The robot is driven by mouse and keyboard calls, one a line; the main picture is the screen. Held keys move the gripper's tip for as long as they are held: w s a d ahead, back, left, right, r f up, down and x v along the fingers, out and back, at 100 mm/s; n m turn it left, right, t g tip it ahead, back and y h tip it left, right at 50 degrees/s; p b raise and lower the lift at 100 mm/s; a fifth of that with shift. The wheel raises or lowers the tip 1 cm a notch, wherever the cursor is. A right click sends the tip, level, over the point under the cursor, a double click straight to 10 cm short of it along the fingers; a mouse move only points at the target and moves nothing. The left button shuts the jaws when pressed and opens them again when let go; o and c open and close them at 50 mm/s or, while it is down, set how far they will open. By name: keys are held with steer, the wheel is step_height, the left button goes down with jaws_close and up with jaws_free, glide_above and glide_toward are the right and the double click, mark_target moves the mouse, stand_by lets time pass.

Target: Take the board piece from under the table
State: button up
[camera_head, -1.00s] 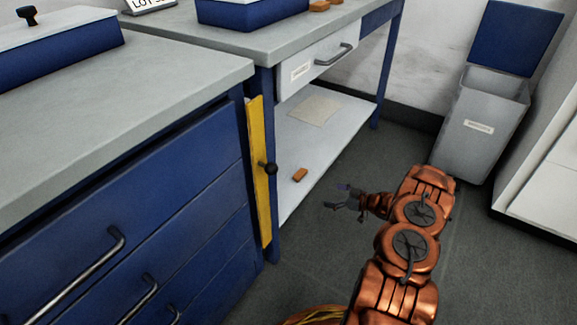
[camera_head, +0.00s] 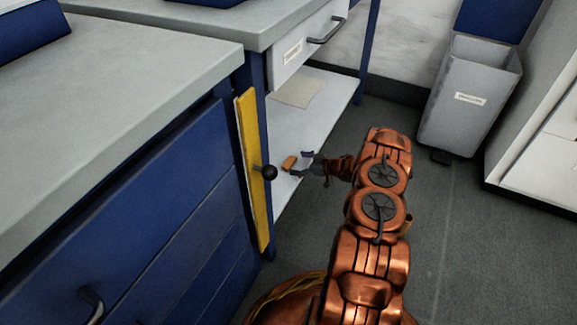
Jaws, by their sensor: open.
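Nothing is held.
A blue drawer cabinet (camera_head: 180,210) is at the left. A beige sheet (camera_head: 298,92) lies farther back on the shelf. A grey bin (camera_head: 468,100) stands behind right.

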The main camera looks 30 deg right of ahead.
mark_target(290, 162)
steer(key=shift+w+a+f+b, duration=0.25)
steer(key=shift+w+a+f, duration=0.1)
steer(key=shift+w, duration=0.15)
steer(key=shift+w+a+f+b, duration=0.25)
steer(key=shift+w+f, duration=0.1)
steer(key=shift+w, duration=0.15)
steer(key=shift+w+a, duration=0.1)
steer(key=shift+w, duration=0.2)
steer(key=shift+r, duration=0.1)
steer(key=shift+c, duration=0.3)
steer(key=shift+s, duration=0.1)
steer(key=c, duration=0.9)
